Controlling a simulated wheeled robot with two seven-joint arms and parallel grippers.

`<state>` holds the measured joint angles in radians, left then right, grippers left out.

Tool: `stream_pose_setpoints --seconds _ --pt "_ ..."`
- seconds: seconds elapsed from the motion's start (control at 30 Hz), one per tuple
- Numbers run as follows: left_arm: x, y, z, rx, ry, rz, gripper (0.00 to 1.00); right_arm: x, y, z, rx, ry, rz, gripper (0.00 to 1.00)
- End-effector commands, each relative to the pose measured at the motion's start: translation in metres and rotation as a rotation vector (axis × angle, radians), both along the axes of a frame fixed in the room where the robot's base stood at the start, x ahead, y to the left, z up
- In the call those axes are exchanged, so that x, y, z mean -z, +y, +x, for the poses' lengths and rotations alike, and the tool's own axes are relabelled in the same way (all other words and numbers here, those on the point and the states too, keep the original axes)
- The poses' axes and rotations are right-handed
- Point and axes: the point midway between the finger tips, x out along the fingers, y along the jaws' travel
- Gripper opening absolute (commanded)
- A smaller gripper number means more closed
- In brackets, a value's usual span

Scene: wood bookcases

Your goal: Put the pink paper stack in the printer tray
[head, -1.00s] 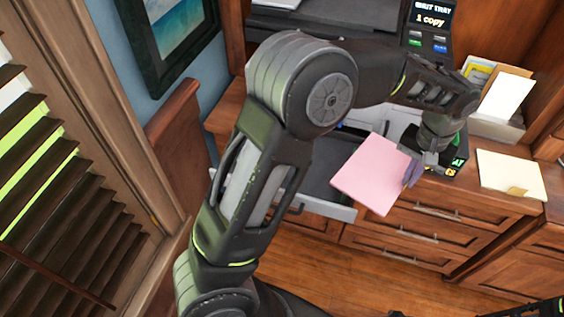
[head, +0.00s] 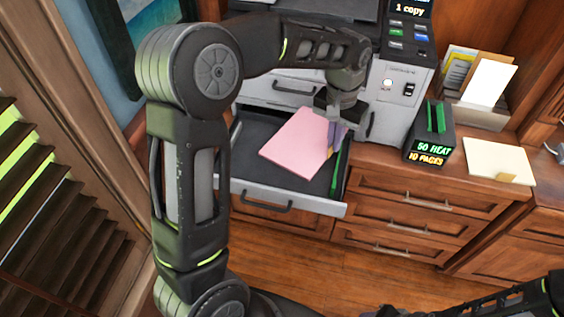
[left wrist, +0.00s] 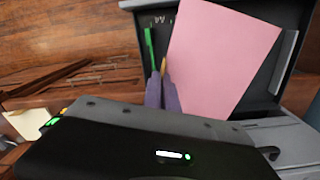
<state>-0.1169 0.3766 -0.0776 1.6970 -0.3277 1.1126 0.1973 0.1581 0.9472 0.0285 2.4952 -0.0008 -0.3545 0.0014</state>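The pink paper stack (head: 297,143) is over the open printer tray (head: 290,197), a dark drawer with a light grey front. The stack lies at a slant to the tray walls; whether it touches the tray floor I cannot tell. My left gripper (head: 336,138) is shut on the stack's right edge with its purple fingers. In the left wrist view the fingers (left wrist: 162,88) are at the edge of the pink stack (left wrist: 222,55), inside the tray outline. A green strip (head: 340,168) shows along the tray's right side. Only part of my right arm shows at the bottom right; its fingers are unclear.
The printer (head: 397,95) stands behind the tray. To its right are a black box with green strips (head: 431,130), a paper holder (head: 480,113) and a cream paper stack (head: 497,162). Wooden drawers (head: 415,205) lie below. A blind (head: 50,200) is at left.

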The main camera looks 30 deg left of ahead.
Motion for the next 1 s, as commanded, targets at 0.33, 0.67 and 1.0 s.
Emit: stream_pose_setpoints --seconds 0.33,0.67,1.0 --pt "-0.001 0.104 -0.044 0.117 -0.009 0.019 0.00 0.020 0.000 0.000 0.001 -0.002 0.000 0.36" --pt "-0.003 0.129 -0.080 0.627 -0.018 0.024 0.00 0.026 0.000 0.001 0.000 -0.003 0.001 0.36" --pt "-0.001 0.132 -0.101 1.176 -0.025 0.023 0.00 0.029 0.000 0.001 0.001 -0.004 0.000 0.36"
